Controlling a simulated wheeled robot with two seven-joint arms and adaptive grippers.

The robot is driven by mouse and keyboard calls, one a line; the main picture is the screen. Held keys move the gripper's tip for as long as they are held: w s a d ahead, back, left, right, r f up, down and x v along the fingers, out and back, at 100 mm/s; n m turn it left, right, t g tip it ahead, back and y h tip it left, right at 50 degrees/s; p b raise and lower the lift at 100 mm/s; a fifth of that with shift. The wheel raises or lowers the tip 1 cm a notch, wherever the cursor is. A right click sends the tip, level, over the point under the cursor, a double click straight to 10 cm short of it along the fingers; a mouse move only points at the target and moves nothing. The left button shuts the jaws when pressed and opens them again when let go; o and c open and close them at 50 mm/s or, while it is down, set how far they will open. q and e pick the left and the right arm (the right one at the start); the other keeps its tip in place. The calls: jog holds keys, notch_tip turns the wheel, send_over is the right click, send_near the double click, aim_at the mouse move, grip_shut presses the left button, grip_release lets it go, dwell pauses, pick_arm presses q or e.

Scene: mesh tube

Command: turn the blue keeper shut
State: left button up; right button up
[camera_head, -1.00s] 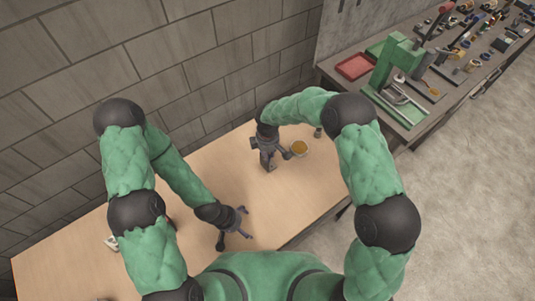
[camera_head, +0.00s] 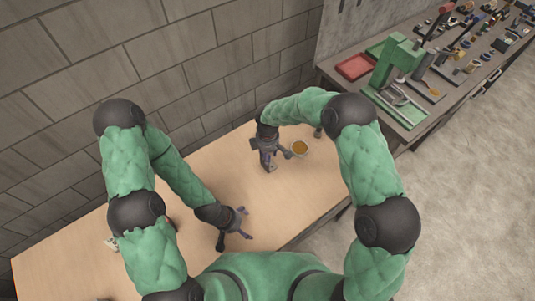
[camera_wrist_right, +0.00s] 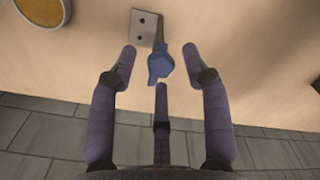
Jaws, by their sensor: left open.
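The blue keeper (camera_wrist_right: 160,63) shows in the right wrist view, at the near edge of a metal plate (camera_wrist_right: 145,27) with two dark holes. My right gripper (camera_wrist_right: 160,62) has its three fingers spread around the keeper, with visible gaps on both sides; I see no finger closed on it. In the head view my right gripper (camera_head: 272,162) is low over the far part of the table, and it hides the keeper there. My left gripper (camera_head: 243,224) is open and empty above the table, nearer to my body and away from the keeper.
A round dish with yellowish contents (camera_head: 300,148) stands beside my right gripper. The wooden table (camera_head: 310,190) is mostly bare and runs along a block wall (camera_head: 180,80). A bench at the right holds a red tray (camera_head: 355,67) and a green press (camera_head: 397,58).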

jog(key=shift+r, duration=0.1)
notch_tip(320, 180, up, 12)
dwell(0.5)
dwell(0.5)
